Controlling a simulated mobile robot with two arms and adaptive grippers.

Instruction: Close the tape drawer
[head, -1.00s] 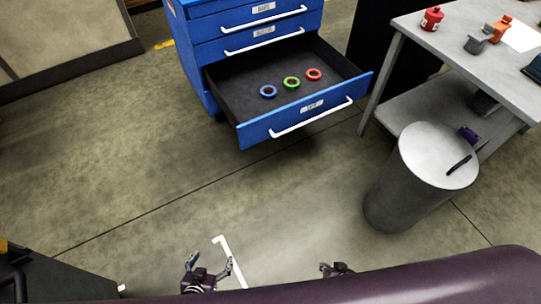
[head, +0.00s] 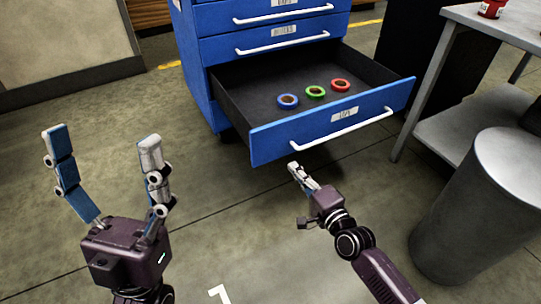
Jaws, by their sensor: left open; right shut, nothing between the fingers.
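The tape drawer (head: 280,141) is the lowest visible drawer of the blue cabinet and is pulled far out. Its front carries a label and a white bar handle (head: 341,131). A blue tape roll (head: 288,101), a green tape roll (head: 315,92) and a red tape roll (head: 341,86) lie inside it. My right gripper (head: 294,167) is shut and empty, just below and in front of the drawer front; I cannot tell whether it touches. My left gripper (head: 100,137) is open and empty, left of the drawer with its fingers up.
The blue cabinet (head: 205,77) has shut drawers above. A grey metal bin (head: 478,215) and a grey workbench (head: 478,22) with a red container (head: 492,8) stand at the right. Floor (head: 215,190) is clear left of the drawer.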

